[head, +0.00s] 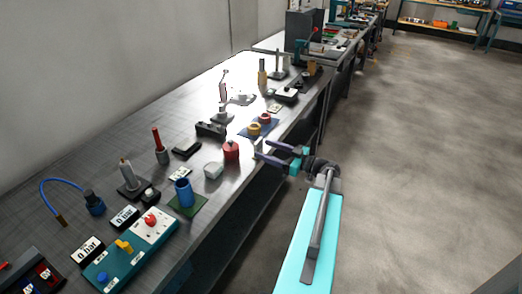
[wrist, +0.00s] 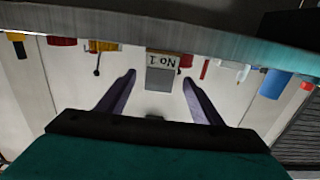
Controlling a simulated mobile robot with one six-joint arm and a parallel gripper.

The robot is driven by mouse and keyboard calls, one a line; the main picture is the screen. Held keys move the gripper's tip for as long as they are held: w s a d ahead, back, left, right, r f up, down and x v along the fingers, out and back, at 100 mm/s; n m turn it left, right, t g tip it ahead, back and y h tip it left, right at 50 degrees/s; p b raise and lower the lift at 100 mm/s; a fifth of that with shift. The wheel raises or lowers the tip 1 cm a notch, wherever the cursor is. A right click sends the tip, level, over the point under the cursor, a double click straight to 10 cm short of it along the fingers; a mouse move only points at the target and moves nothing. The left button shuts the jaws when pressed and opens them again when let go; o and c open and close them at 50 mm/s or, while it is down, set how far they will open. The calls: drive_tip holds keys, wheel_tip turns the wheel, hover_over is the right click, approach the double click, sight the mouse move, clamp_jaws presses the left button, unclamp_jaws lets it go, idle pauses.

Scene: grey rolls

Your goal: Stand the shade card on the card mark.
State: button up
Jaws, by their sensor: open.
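A grey card lettered "No 1" (wrist: 162,72), apparently the shade card, stands near the bench edge in the wrist view, where it looks upside down. My gripper (head: 262,149) is open at the front edge of the bench. In the wrist view its two fingers (wrist: 158,80) point toward the card, one to each side of it in the picture. I cannot tell whether the card is between the fingers or beyond them. In the head view the card is too small to make out surely. I cannot identify the card mark.
A red jar (head: 231,151) and a pale block (head: 213,170) stand left of my gripper. A blue cup (head: 184,192) stands on a green mat (head: 199,205). The floor at right is clear.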

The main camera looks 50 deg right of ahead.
drive_tip(key=b+v, duration=0.1)
drive_tip(key=v, duration=0.7)
drive_tip(key=shift+b, duration=0.4)
drive_tip(key=shift+w, duration=0.1)
